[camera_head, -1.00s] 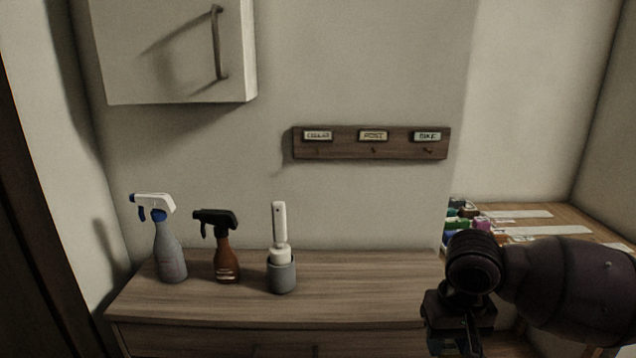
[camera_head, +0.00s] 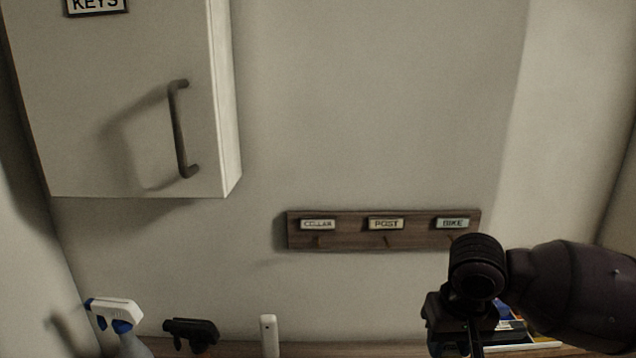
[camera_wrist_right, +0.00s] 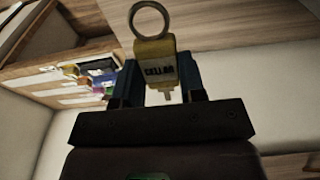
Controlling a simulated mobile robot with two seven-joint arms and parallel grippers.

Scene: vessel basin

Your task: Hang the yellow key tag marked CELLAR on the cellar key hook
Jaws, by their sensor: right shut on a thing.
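The yellow key tag (camera_wrist_right: 158,68), with dark CELLAR lettering, shows in the right wrist view. A metal ring (camera_wrist_right: 150,20) is at its upper end, and part of a key shows below it. My right gripper (camera_wrist_right: 155,80) is shut on the tag between its two fingers. In the head view my right gripper's dark wrist (camera_head: 470,300) is at the lower right; its fingertips and the tag are hidden there. The cellar hook (camera_head: 318,241) is under the CELLAR label at the left end of the wooden hook board (camera_head: 350,240). My left gripper is not in view.
A wall cabinet (camera_head: 120,110) marked KEYS, with a dark handle (camera_head: 182,130), hangs at the upper left. Two spray bottles (camera_head: 115,315) (camera_head: 190,332) and a white brush handle (camera_head: 269,335) stand below. The wall around the board is clear.

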